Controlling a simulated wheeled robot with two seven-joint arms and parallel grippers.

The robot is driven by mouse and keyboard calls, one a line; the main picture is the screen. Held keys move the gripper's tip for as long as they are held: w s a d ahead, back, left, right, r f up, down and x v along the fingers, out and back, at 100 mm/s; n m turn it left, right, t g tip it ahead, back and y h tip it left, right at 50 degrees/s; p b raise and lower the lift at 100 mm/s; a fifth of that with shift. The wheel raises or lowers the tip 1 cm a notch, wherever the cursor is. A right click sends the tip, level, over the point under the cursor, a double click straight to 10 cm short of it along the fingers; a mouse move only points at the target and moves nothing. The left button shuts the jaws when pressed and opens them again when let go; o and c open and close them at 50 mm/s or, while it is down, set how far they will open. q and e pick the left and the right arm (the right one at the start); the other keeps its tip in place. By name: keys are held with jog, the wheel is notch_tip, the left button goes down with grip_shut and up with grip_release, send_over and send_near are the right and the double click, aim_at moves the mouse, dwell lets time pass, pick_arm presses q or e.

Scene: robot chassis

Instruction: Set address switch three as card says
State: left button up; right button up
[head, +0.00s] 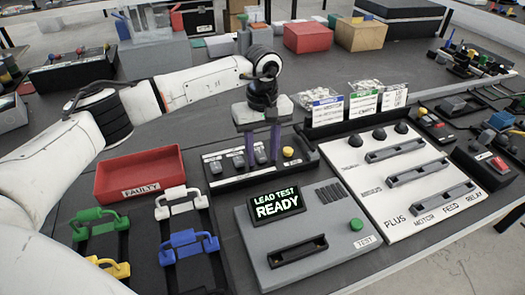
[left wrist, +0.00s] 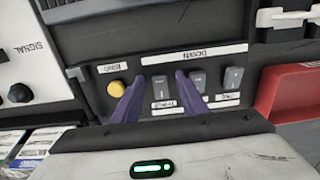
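A black switch panel (head: 228,183) holds a row of grey rocker switches and a round yellow button (head: 288,152). In the head view I see a left switch (head: 215,167), a middle one (head: 238,161) and one nearest the button (head: 260,156). My left gripper (head: 262,143) is above the panel, pointing down, with purple fingers apart. In the left wrist view its fingers (left wrist: 158,98) straddle the line of the switch (left wrist: 160,88) nearest the yellow button (left wrist: 116,88); contact cannot be told. My right gripper is out of view.
A grey lead-test box (head: 315,235) reading READY stands in front of the panel. A red FAULTY tray (head: 140,174) and coloured-handled leads (head: 185,240) are left. A white motor board (head: 400,180) is right. Labelled bags (head: 362,103) stand behind it; their text is unclear.

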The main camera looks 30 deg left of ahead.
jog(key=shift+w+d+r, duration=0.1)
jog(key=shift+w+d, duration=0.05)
pick_arm(q)
grip_shut()
jog(key=shift+w+a+f+g+h+b, duration=0.1)
jog(key=shift+w+a+g+h+b, duration=0.2)
jog(key=shift+g+h+b, duration=0.4)
jog(key=shift+w+a+g+h+b, duration=0.1)
jog(key=shift+w+g+h+b, duration=0.05)
jog(key=shift+g+h+b, duration=0.65)
jog(key=shift+a+h+b, duration=0.1)
jog(key=shift+h+b, duration=0.2)
jog(key=shift+b, duration=0.6)
jog(key=shift+r, duration=0.2)
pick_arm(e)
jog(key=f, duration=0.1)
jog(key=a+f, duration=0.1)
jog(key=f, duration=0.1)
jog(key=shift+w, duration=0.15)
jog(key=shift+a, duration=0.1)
pick_arm(q)
grip_release()
